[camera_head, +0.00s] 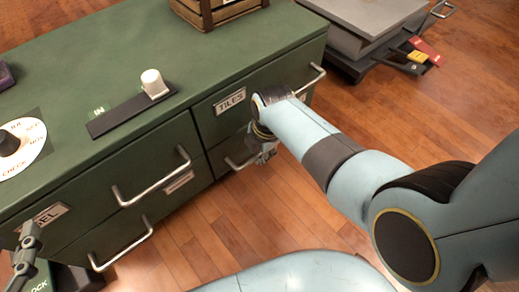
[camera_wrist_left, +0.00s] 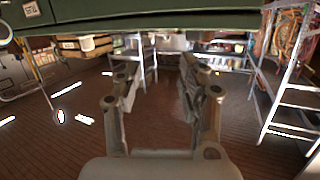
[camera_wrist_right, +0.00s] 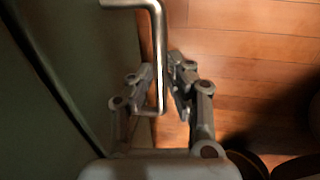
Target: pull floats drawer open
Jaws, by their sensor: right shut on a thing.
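A green drawer cabinet (camera_head: 80,60) fills the left of the head view. My right gripper (camera_head: 266,152) is low at its front, below the drawer labelled TILES (camera_head: 230,101). In the right wrist view, its fingers (camera_wrist_right: 165,88) are shut on a metal bar handle (camera_wrist_right: 157,40), which also shows in the head view (camera_head: 236,165). That lower drawer's front is mostly hidden by my arm; I can read no FLOATS label and cannot tell how far it stands out. My left gripper (camera_head: 27,245) is at the lower left; in the left wrist view (camera_wrist_left: 160,75) its fingers are apart and empty.
Other bar handles (camera_head: 152,182) stick out from the cabinet front. On top are a white-knobbed slider (camera_head: 154,84), a dial (camera_head: 10,143) and a wooden crate (camera_head: 215,8). A grey platform (camera_head: 370,20) stands beyond. The wooden floor (camera_head: 210,225) before the cabinet is clear.

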